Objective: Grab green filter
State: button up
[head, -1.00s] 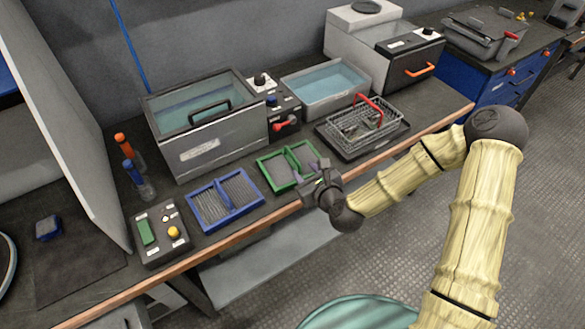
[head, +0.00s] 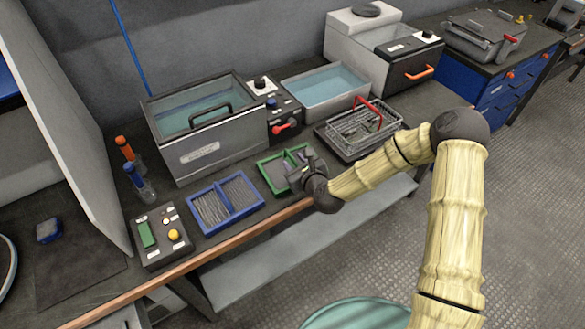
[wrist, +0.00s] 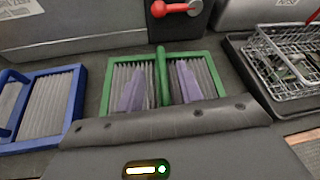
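The green filter (head: 265,177) is a rectangular green frame with grey pleated panels and a raised green middle bar. It lies flat on the dark bench and is partly hidden by my gripper (head: 297,168) in the head view. In the wrist view, the green filter (wrist: 161,62) is straight ahead. My gripper (wrist: 157,78) has its two purplish fingers apart, one on each side of the middle bar, with gaps between fingers and bar. The fingers appear over the pleated panels; their height above these is hard to tell. Nothing is held.
A blue filter (head: 224,203) lies close to the left. A wire basket (head: 362,127) with a red handle stands on a dark tray to the right. A lidded bath (head: 206,130) and a control box with a red lever (head: 284,127) stand behind. A button panel (head: 160,236) is farther left.

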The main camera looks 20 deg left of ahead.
aim_at(293, 159)
jog(key=shift+x, duration=1.95)
jog(key=shift+d, duration=0.15)
grip_shut()
